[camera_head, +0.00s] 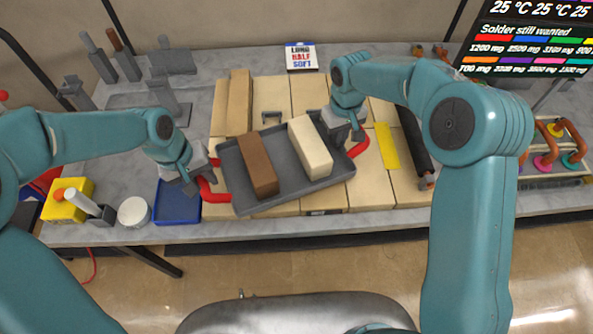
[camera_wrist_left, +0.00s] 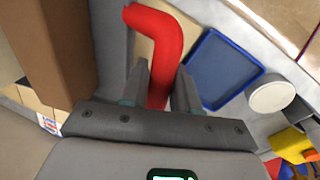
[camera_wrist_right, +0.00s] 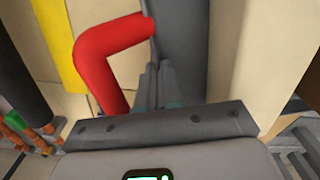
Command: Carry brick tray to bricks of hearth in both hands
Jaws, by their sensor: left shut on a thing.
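The brick tray (camera_head: 290,185) is dark grey with a red handle at each end. It sits turned at an angle over the cream brick hearth (camera_head: 270,95). A brown brick (camera_head: 258,165) and a cream brick (camera_head: 310,147) lie in it. My left gripper (camera_head: 203,180) is shut on the left red handle (camera_wrist_left: 155,45), which passes between its fingers in the left wrist view. My right gripper (camera_head: 350,130) is at the tray's far right corner. In the right wrist view its fingers (camera_wrist_right: 163,82) are together, beside the right red handle (camera_wrist_right: 100,55) and not around it.
A blue tray (camera_head: 178,203), a white round pot (camera_head: 133,212) and a yellow box (camera_head: 68,200) stand at the left front. A yellow strip (camera_head: 387,146) and a dark cylinder (camera_head: 414,145) lie to the right. Grey fixtures (camera_head: 165,98) stand at the back left.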

